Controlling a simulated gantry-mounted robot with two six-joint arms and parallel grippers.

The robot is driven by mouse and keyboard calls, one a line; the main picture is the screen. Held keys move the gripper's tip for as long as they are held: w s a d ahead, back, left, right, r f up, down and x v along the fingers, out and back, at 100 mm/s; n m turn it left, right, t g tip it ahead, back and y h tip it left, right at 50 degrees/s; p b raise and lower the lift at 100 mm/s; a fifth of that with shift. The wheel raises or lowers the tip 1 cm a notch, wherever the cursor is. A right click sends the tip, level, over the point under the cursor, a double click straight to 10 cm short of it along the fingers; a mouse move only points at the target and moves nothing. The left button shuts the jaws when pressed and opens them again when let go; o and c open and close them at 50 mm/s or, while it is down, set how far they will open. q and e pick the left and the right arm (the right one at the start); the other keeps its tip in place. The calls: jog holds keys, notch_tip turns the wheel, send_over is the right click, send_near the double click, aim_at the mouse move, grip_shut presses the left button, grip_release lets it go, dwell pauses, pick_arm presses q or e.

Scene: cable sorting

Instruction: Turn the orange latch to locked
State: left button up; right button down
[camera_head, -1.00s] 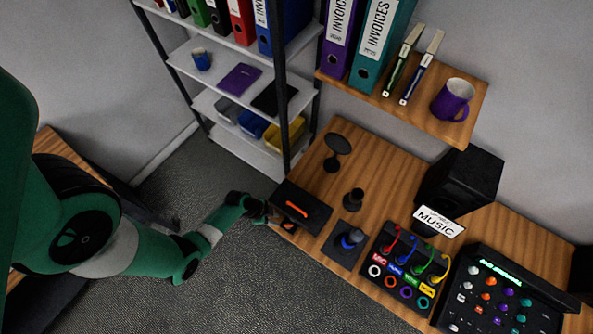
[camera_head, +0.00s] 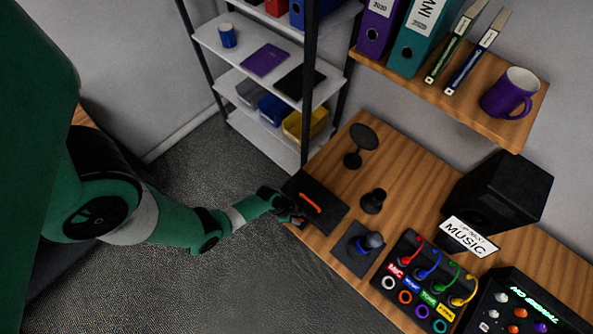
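The orange latch (camera_head: 310,203) is a short bar on top of a flat black box (camera_head: 322,213) at the left end of the wooden desk. It lies slantwise on the box. My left gripper (camera_head: 299,218) is at the box's left front edge, just beside the latch. Its fingers are small, dark and partly lost against the box, so I cannot tell whether they are open or touch the latch. My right gripper is not in view.
Right of the box are a dark pad with a blue knob (camera_head: 373,240), a black stand (camera_head: 373,201) and a cable panel (camera_head: 425,275). A round black stand (camera_head: 361,140) is behind. A shelf rack (camera_head: 310,95) rises at the desk's left end.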

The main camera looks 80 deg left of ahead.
pick_arm(q)
grip_shut()
jog(key=shift+n, duration=0.3)
jog(key=n, duration=0.1)
jog(key=n+y+p, duration=0.1)
jog(key=n, duration=0.1)
jog(key=n+y, duration=0.1)
jog(key=n, duration=0.1)
jog(key=shift+d+p, duration=0.3)
jog(key=shift+p, duration=0.05)
jog(key=shift+n+y, duration=0.5)
jog(key=shift+n, duration=0.7)
jog(key=shift+d+n+g+y+b, duration=0.1)
jog(key=shift+n+g+y+b, duration=0.25)
jog(key=shift+n, duration=0.85)
